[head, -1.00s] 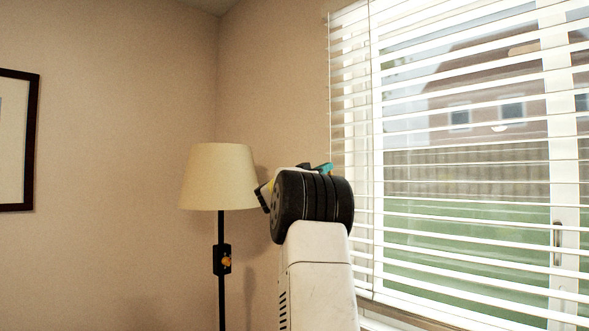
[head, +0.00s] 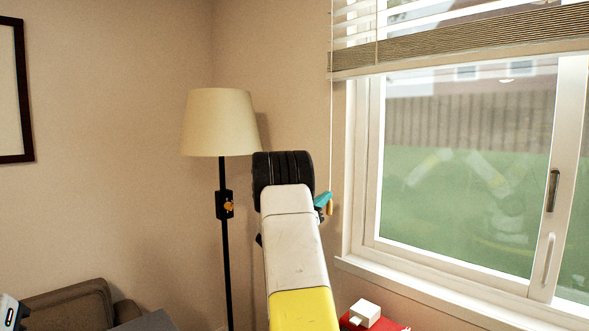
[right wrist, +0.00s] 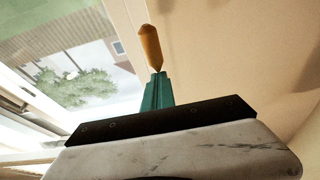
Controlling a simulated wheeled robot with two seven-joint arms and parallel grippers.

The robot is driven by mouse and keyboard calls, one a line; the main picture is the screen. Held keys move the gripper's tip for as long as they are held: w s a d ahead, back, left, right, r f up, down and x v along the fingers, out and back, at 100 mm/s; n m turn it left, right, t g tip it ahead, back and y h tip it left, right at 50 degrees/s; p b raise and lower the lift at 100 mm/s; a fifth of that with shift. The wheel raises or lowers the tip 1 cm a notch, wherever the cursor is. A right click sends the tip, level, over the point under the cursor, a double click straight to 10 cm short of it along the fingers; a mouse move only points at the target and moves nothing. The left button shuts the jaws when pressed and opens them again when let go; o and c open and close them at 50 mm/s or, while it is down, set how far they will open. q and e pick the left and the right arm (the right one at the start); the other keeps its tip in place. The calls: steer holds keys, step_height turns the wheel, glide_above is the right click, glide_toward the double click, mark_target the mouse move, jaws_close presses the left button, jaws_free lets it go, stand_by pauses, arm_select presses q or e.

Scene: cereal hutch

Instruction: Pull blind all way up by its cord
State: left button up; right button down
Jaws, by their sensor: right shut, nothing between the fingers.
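The white slatted blind (head: 440,50) hangs across the top of the window, its lower slats stacked above the bottom rail. A few spread slats show above the stack; its top is out of view. The thin pull cord (head: 332,130) hangs left of the window and ends in a wooden tassel (head: 330,207). My right gripper (head: 322,200), with teal fingers, is at the tassel, mostly hidden by my own arm. In the right wrist view, the tassel (right wrist: 150,47) shows just beyond the teal fingertips (right wrist: 157,80), which are shut.
A floor lamp (head: 221,122) stands left of my right arm. The window sill (head: 440,290) juts out below the window. A red item with a white block (head: 365,312) is at the bottom, and a brown armchair (head: 75,305) at the lower left.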

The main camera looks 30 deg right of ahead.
step_height(320, 180, down, 13)
steer(key=shift+f, duration=0.15)
